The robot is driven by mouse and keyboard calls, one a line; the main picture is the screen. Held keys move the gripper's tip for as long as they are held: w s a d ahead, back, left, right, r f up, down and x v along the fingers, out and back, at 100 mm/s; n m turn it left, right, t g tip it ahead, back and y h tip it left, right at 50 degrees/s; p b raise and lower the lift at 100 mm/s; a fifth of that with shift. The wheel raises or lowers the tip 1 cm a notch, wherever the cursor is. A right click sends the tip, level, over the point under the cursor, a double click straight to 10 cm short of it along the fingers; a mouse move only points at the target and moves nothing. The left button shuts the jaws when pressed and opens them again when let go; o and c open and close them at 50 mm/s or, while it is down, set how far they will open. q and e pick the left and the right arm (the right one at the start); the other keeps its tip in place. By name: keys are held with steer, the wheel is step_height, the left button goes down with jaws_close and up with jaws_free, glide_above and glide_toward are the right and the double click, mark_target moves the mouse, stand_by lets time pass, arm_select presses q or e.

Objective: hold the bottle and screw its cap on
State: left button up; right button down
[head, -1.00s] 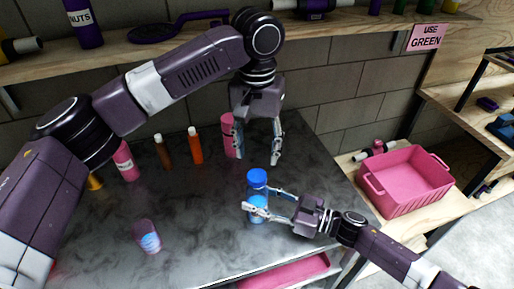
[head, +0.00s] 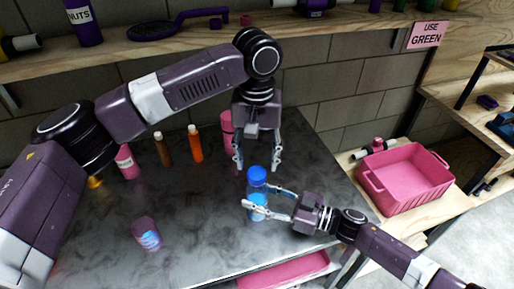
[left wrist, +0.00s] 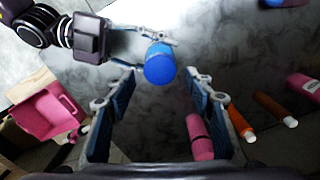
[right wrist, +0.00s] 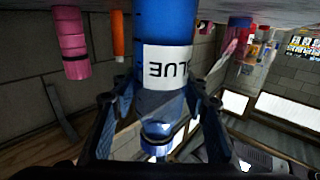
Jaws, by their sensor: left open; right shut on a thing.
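The blue bottle (head: 257,208) stands upright near the middle of the dark table, with a blue cap (head: 257,173) at its top. Its white label reads "BLUE" upside down in the right wrist view (right wrist: 168,62). My right gripper (head: 255,200) is shut on the bottle's body from the right. My left gripper (head: 258,165) is open and empty, pointing down, just behind and above the cap. In the left wrist view the cap (left wrist: 160,68) lies ahead of the open fingers, apart from them. Whether the cap is seated on the thread is unclear.
A pink bottle (head: 227,125) stands just behind the left gripper. Orange (head: 195,145), brown (head: 163,150) and pink (head: 126,162) bottles stand further left. A pink translucent cup (head: 146,233) with something blue inside is at front left. A pink bin (head: 410,180) is at right.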

mark_target(257, 172)
arm_select(q)
steer(key=shift+f, duration=2)
steer(key=shift+c, duration=0.2)
steer(key=c, duration=1.2)
steer(key=m, duration=1.4)
steer(key=shift+m, duration=0.4)
steer(key=o, duration=1.4)
